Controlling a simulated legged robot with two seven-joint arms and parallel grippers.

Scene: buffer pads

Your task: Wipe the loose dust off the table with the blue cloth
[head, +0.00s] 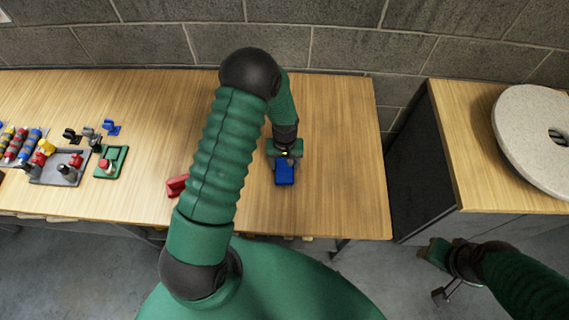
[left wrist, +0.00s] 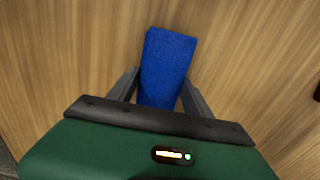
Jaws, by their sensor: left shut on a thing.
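My left gripper (head: 285,163) reaches down to the right part of the wooden table (head: 335,150). It is shut on the blue cloth (head: 285,174), a small blue block-like piece. In the left wrist view the cloth (left wrist: 168,62) sits between the two grey fingers and sticks out past them, over the wood grain. I cannot tell whether its underside touches the table. I cannot make out any loose dust in either view. My right gripper (head: 445,278) hangs low at the right, off the table; its finger gap is unclear.
A red piece (head: 177,186) lies left of the cloth, partly behind my arm. Several coloured parts and a grey tray (head: 60,168) stand at the left. A second bench (head: 470,170) with a round stone disc (head: 535,135) is at the right. The table's right end is clear.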

